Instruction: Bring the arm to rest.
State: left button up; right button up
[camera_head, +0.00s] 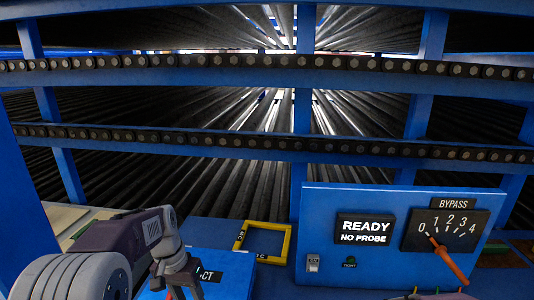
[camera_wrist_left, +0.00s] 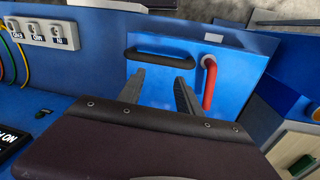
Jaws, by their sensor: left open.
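My left arm (camera_head: 125,240) comes in at the lower left of the head view, over the blue worktop. My left gripper (camera_wrist_left: 160,82) shows in the wrist view with its two dark fingers apart and nothing between them. The fingers point at a blue box (camera_wrist_left: 228,98) with a black bar handle (camera_wrist_left: 172,61) and a red curved handle (camera_wrist_left: 209,82). My right gripper is in neither view.
A blue panel (camera_head: 318,210) stands at the right, with a screen (camera_head: 365,230) reading "READY NO PROBE" and a bypass dial (camera_head: 420,232) whose orange pointer is near 0. A yellow frame (camera_head: 239,240) lies left of it. Blue rails and rollers (camera_head: 200,190) fill the back.

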pick_arm(q)
jog(key=s+d+f+n+t+y+b, duration=0.1)
jog(key=s+d+f+n, duration=0.1)
jog(key=s+f, duration=0.8)
jog(key=s, duration=0.3)
jog(key=shift+s+d+f, duration=0.15)
jog(key=shift+s+d, duration=0.05)
jog(key=shift+s, duration=0.05)
